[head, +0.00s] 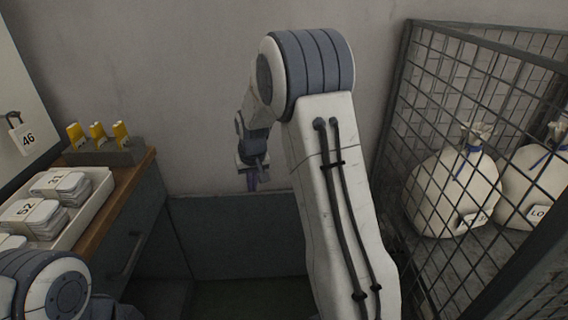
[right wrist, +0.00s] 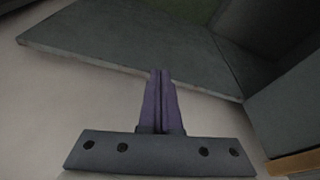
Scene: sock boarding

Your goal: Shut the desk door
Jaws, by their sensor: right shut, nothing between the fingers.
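The desk door looks to be the dark grey panel (head: 235,235) standing out from the desk (head: 135,205) along the back wall, so it stands open. In the right wrist view the panel (right wrist: 110,45) spreads across the top and meets the desk's side (right wrist: 285,110) at the right. My right gripper (head: 253,184) is shut and empty, pointing down at the panel's top edge. Its fingertips (right wrist: 160,75) overlap that edge in the right wrist view; I cannot tell whether they touch. My left gripper is out of view; only part of my left arm shows at lower left.
The desk's wooden top carries a white tray (head: 101,193) of numbered stacks and a dark block with yellow-topped items (head: 98,133). A tag marked 46 (head: 24,138) hangs at far left. A wire cage (head: 425,95) with tied white sacks (head: 450,190) stands at the right.

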